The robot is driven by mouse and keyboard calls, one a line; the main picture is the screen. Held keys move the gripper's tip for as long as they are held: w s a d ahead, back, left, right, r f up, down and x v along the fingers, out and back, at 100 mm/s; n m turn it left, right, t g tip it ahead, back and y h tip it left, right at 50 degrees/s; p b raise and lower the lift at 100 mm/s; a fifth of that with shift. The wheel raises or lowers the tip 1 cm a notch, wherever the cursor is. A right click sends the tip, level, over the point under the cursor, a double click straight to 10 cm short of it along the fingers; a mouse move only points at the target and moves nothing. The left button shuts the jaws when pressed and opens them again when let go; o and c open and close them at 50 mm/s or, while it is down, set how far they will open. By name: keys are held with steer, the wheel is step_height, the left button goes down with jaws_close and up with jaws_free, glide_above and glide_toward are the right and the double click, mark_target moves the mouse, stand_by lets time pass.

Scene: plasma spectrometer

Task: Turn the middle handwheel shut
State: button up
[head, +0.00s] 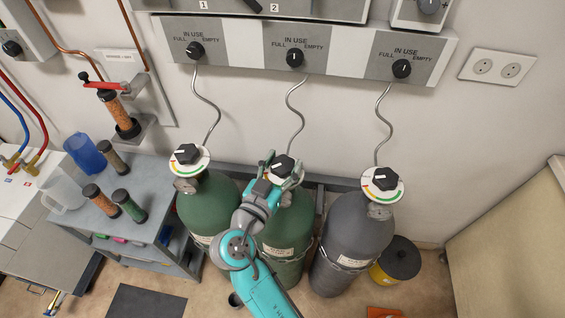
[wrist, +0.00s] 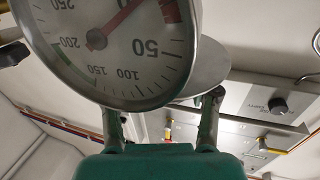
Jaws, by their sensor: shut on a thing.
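The middle handwheel (head: 282,162) is a black knob on a white dial plate, on top of the middle green gas cylinder (head: 285,232). My gripper (head: 281,174) is at this handwheel, its fingers on either side and shut on it. My arm and gripper hide part of the dial and cylinder. In the wrist view a large round pressure gauge (wrist: 130,55) with a red needle fills the upper left and hides the handwheel. My green gripper body and two grey fingers (wrist: 163,112) show below it.
A green cylinder (head: 194,200) with its own handwheel (head: 187,153) stands left, a grey cylinder (head: 350,240) with another (head: 385,178) right. Thin hoses rise to the wall panel (head: 345,52). A bench (head: 150,190) with jars is left; a yellow bin (head: 397,262) is right.

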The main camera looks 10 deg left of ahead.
steer(key=m+g+h, duration=0.1)
steer(key=m+h, duration=0.1)
steer(key=m+g+h, duration=0.2)
steer(key=h, duration=0.1)
steer(key=shift+h, duration=0.3)
steer(key=o, duration=1.2)
steer(key=v, duration=1.2)
